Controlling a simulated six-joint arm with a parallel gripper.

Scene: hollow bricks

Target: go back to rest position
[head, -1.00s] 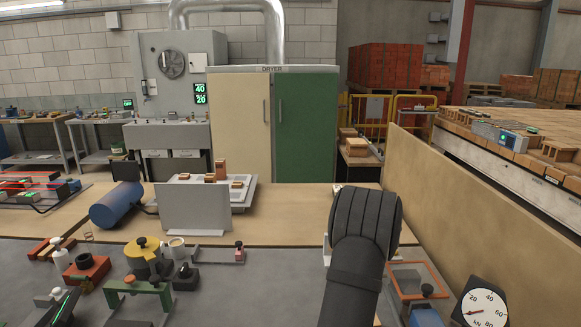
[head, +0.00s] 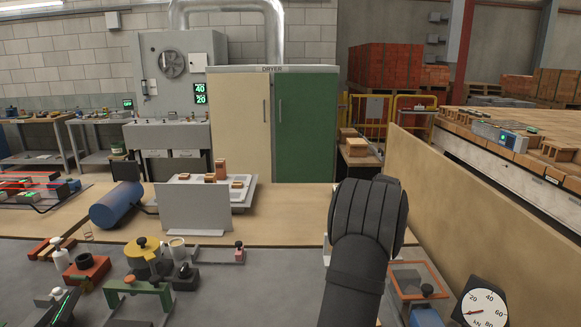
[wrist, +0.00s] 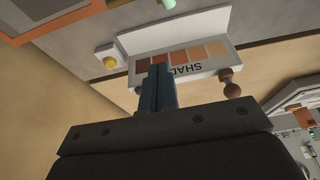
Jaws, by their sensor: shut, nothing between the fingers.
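My gripper (wrist: 157,84) shows in the wrist view with its dark fingers together and nothing between them. It hangs in front of a white shade card (wrist: 185,63) with a row of brown to tan swatches, and its fingers cover part of that card. I cannot tell how far apart they are. In the head view my black arm rises at the right of the centre, and the fingers are hidden behind it.
In the wrist view a brown knobbed piece (wrist: 231,84) is right of the fingers. A dial gauge (head: 484,308) is at the right.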

